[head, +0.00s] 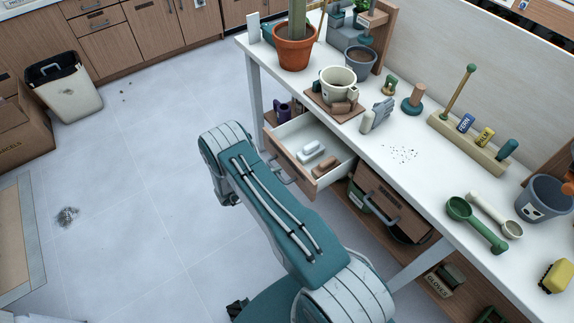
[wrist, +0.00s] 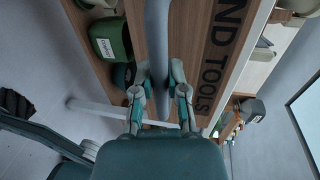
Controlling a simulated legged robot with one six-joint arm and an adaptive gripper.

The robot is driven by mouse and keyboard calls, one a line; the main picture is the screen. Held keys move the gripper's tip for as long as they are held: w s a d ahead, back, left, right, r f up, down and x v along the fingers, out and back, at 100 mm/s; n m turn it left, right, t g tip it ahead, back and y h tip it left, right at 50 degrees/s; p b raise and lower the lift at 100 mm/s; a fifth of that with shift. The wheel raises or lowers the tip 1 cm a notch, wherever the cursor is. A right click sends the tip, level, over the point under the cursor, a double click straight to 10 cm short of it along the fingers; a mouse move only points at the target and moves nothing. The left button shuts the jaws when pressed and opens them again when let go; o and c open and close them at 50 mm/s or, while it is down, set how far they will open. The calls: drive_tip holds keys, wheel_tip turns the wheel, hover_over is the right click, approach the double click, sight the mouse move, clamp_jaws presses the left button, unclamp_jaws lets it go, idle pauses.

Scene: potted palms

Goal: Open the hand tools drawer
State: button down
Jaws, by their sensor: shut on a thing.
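The hand tools drawer (head: 325,178) under the white bench is pulled out, with its inside and contents showing in the head view. In the wrist view, its wooden front (wrist: 188,35) carries large dark "HAND TOOLS" lettering, partly cut off. A grey bar handle (wrist: 157,40) runs along that front. My gripper (wrist: 158,76) has its two fingers on either side of the bar and is shut on it. In the head view, my teal and white arm reaches to the drawer and my fingers are hidden.
The white bench (head: 405,185) above holds a potted plant (head: 294,52), a cream pot (head: 338,88), a wooden tool rack (head: 468,142) and scoops. Open floor (head: 150,150) lies to the left, with a bin (head: 66,98) farther off.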

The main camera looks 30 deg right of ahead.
drive_tip(key=shift+s+a+f, duration=0.1)
drive_tip(key=shift+a, duration=0.4)
drive_tip(key=shift+s+a+f, duration=0.1)
drive_tip(key=shift+a, duration=0.35)
drive_tip(key=c, duration=0.6)
unclamp_jaws()
drive_tip(key=shift+c, duration=0.2)
drive_tip(key=shift+w, duration=0.1)
drive_tip(key=shift+r, duration=0.1)
drive_tip(key=v, duration=1.2)
